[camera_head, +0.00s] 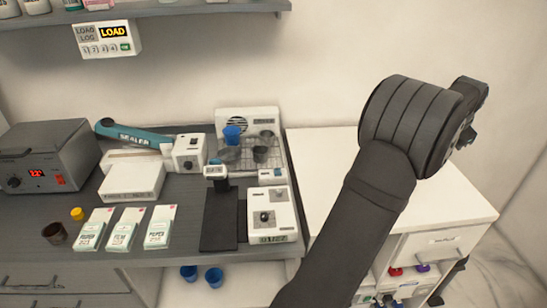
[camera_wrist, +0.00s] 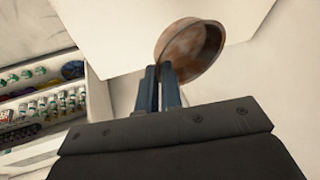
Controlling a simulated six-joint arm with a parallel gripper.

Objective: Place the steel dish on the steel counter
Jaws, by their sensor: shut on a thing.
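My gripper (camera_wrist: 160,72) is shut on a round, shallow dish (camera_wrist: 192,48) with a brownish, mottled surface, seemingly the steel dish. The dish is tilted, with its wall at the fingertips, in the wrist view. In the head view, my arm reaches up at the right and hides the fingers and the dish. The dark grey counter (camera_head: 190,213), which may be the steel counter, lies at the left. My gripper is to the right of it, over the white-topped cabinet (camera_head: 325,160).
On the grey counter stand a grey heater box (camera_head: 45,160), a blue-handled sealer (camera_head: 135,134), several cartons (camera_head: 125,229), a rack with cups (camera_head: 262,150), and a white device (camera_head: 272,213). A brown cup (camera_head: 54,233) is at the left. A shelf (camera_head: 150,10) overhangs the back.

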